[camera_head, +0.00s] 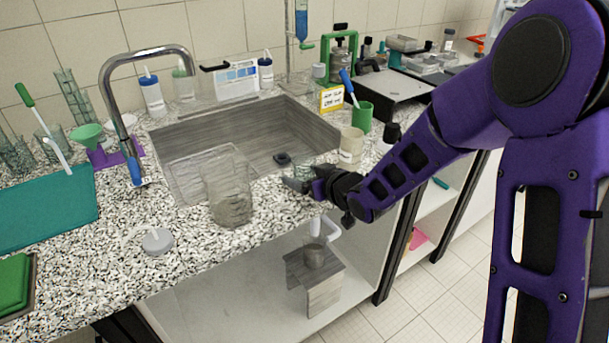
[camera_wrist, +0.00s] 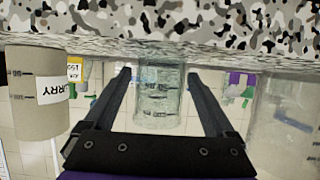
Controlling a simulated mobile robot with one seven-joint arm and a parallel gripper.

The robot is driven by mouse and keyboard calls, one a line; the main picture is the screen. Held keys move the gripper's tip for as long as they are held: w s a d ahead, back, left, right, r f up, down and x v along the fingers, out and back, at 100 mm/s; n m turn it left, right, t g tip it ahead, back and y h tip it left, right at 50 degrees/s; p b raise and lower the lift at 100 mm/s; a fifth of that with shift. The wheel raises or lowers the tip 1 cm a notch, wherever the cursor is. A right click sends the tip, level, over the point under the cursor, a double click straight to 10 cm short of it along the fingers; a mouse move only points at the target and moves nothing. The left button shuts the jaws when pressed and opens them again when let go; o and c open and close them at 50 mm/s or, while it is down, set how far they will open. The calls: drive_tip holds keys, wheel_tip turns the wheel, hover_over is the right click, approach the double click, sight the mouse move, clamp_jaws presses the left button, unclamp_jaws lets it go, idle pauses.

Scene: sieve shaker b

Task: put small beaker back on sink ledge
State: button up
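The small beaker (camera_wrist: 160,95) is clear glass with dark markings. In the wrist view, which shows the scene upside down, it stands on the speckled counter between my two fingers. My gripper (camera_wrist: 160,82) is open, with a narrow gap between each finger and the glass. In the head view my gripper (camera_head: 298,185) is at the sink's front right corner, and the small beaker is mostly lost against it. The sink ledge (camera_head: 268,190) is the speckled strip in front of the basin.
A large glass beaker (camera_head: 228,195) stands on the front ledge to the left. A beige slurry container (camera_head: 351,146) stands close on the right, with a green cup (camera_head: 362,117) behind it. A jug (camera_head: 314,252) sits on a stand below the counter.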

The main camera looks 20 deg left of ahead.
drive_tip(key=shift+d+r, duration=0.15)
drive_tip(key=shift+r, duration=0.15)
drive_tip(key=p+v, duration=0.2)
drive_tip(key=v, duration=0.9)
drive_tip(key=shift+s+d, duration=0.2)
drive_tip(key=shift+s, duration=0.15)
